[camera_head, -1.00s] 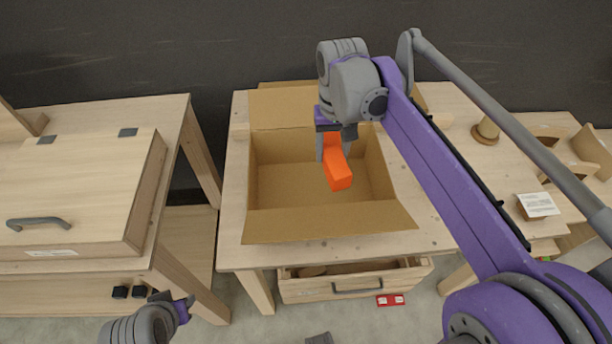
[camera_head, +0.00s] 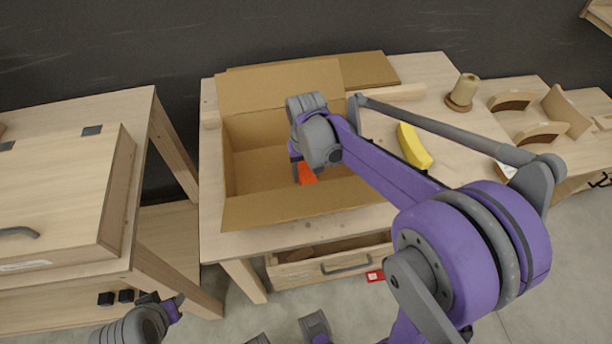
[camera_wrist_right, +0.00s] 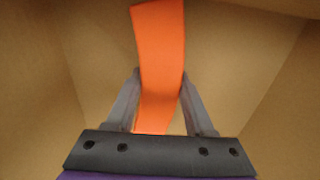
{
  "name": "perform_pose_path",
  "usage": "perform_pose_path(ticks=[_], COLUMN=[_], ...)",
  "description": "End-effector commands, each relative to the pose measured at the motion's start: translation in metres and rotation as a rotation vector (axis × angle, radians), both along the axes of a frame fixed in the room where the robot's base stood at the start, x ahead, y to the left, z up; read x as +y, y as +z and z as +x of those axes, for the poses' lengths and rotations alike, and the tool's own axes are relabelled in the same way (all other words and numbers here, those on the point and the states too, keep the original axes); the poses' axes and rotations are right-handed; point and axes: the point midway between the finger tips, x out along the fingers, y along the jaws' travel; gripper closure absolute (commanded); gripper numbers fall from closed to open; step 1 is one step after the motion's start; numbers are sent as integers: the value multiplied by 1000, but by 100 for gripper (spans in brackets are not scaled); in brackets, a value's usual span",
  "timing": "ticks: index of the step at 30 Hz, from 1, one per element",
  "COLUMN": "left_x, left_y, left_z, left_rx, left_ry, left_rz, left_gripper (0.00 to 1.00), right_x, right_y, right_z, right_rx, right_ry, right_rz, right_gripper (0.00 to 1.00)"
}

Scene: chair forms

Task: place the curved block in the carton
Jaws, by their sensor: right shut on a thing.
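An orange, slightly curved block (camera_head: 307,175) is held in my right gripper (camera_head: 303,172), inside the opening of the cardboard carton (camera_head: 250,207). The right wrist view shows the orange block (camera_wrist_right: 160,50) between both fingers of the right gripper (camera_wrist_right: 162,100), with carton walls around it. I cannot tell whether the block touches the carton floor. The gripper and wrist hide part of the block in the head view. My left gripper (camera_head: 167,302) is at the lower left, away from the carton; its jaw opening is unclear.
The carton stands on a wooden table (camera_head: 212,170) with its flaps folded outward. A yellow curved piece (camera_head: 413,147) lies right of it, near my right arm. A wooden spool (camera_head: 463,92) stands further right. A part-open drawer (camera_head: 330,265) is below. A wooden cabinet (camera_head: 65,190) is at left.

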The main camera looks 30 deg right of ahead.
Motion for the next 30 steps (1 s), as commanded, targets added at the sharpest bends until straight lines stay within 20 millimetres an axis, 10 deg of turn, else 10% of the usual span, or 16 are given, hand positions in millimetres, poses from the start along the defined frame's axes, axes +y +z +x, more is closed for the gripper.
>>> perform_pose_path(ticks=[16,17,18,21,30], left_x=[0,0,0,0,0], left_y=[-6,-5,-5,-5,-3], left_z=[-1,-1,-1,-1,-1], left_rx=[2,2,2,2,1], left_ry=[0,0,0,0,0], left_rz=[0,0,0,0,0], left_gripper=[64,64,64,64,64], right_x=[0,0,0,0,0], right_y=[-21,-21,-20,-20,-19], right_z=[0,0,0,0,0], right_rx=[0,0,0,0,0], right_ry=[0,0,0,0,0], right_rz=[0,0,0,0,0], right_gripper=[100,41,34,17,17])
